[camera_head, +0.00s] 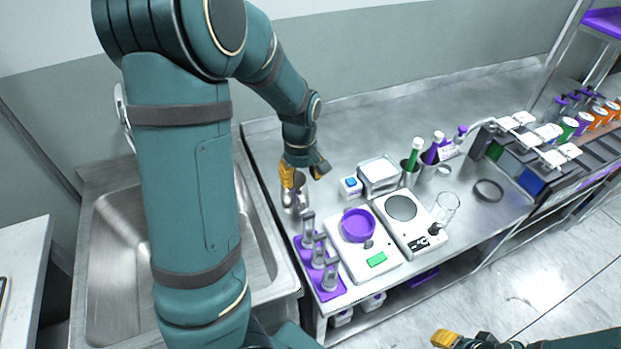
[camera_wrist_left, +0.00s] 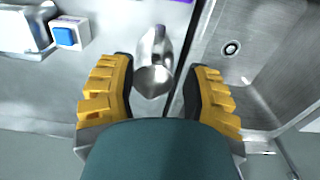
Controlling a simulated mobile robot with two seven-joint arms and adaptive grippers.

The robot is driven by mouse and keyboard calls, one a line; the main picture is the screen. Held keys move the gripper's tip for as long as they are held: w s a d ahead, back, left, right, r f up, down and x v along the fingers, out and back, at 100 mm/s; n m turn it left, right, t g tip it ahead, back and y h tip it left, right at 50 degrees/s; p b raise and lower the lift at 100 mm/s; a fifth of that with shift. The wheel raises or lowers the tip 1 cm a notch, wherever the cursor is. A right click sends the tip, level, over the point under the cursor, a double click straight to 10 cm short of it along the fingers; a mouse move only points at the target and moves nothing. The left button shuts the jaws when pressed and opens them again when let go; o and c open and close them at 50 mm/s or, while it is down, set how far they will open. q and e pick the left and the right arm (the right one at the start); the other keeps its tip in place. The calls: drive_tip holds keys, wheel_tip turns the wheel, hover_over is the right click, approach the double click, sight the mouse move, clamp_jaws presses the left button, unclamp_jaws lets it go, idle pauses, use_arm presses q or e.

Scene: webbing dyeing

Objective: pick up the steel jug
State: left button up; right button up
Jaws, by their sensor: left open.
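The steel jug (camera_head: 297,199) stands on the steel bench near its left edge, beside the sink. My left gripper (camera_head: 304,176) is over it, pointing down, and partly hides it. In the left wrist view the shiny jug (camera_wrist_left: 154,66) lies between the two spread yellow fingers of the left gripper (camera_wrist_left: 160,72), with room on both sides. The left gripper is open and holds nothing. My right gripper (camera_head: 447,339) shows only in part at the bottom edge of the head view, away from the bench.
A purple rack (camera_head: 328,290) with several glass vessels stands in front of the jug. A scale with a purple bowl (camera_head: 358,225) and a white box with a blue top (camera_head: 351,187) are to the right. The sink (camera_head: 118,240) is left. The bench behind is clear.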

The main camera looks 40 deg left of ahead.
sight(302, 201)
use_arm(q)
drive_tip(key=shift+w+a+f, duration=0.1)
drive_tip(key=shift+w+f, duration=0.05)
wheel_tip(302, 201, down, 7)
drive_tip(key=shift+f+b, duration=0.1)
drive_tip(key=shift+b, duration=1)
drive_tip(key=shift+d+f+b, duration=0.15)
drive_tip(key=shift+f+b, duration=0.25)
drive_tip(key=shift+f, duration=1.15)
drive_tip(key=shift+d+f+b, duration=0.15)
drive_tip(key=shift+f+b, duration=0.2)
drive_tip(key=shift+f, duration=1.15)
drive_tip(key=shift+s, duration=0.2)
clamp_jaws()
